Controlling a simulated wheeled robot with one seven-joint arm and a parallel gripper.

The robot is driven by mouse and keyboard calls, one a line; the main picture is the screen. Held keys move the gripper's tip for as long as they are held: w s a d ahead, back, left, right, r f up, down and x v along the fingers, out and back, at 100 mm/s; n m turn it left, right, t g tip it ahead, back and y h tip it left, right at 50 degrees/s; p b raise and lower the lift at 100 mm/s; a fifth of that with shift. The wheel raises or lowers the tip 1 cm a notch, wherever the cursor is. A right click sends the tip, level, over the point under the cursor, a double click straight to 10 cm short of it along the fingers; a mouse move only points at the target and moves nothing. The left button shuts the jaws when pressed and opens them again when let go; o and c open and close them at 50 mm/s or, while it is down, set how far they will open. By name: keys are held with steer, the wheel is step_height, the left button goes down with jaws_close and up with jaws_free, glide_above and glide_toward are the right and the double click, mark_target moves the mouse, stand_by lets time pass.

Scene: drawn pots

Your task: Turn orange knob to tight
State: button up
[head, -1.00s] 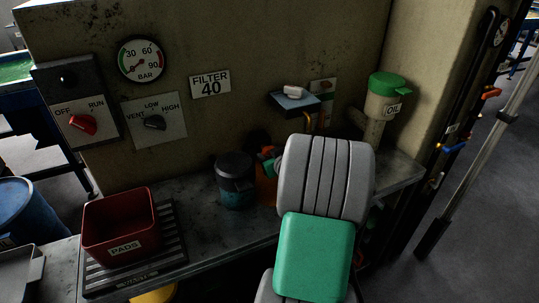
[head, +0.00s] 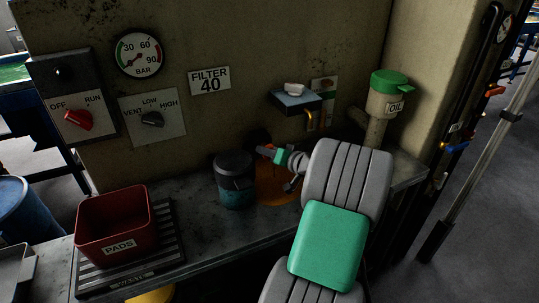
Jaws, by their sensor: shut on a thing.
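My gripper (head: 268,152) is at the end of my grey and green arm, just right of the dark canister. It is shut on the orange knob (head: 261,140), of which only a small, shadowed part shows. Most of the knob, and any tight mark by it, is hidden or too small to read. A round orange part (head: 278,192) shows on the bench below the gripper, partly behind my arm.
The dark canister (head: 235,183) stands close left of the gripper. A red PADS bin (head: 118,222) sits on a slatted mat at the left. A wall shelf (head: 296,102) with a pale block is above right, near the OIL bottle (head: 388,102). The bench between bin and canister is clear.

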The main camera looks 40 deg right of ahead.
steer(key=shift+m+t+y, duration=0.5)
steer(key=shift+m+y, duration=0.2)
steer(key=shift+m, duration=0.7)
steer(key=o, duration=1.4)
steer(key=shift+c, duration=0.2)
steer(key=v, duration=0.7)
steer(key=shift+s+r, duration=0.1)
steer(key=shift+s, duration=0.3)
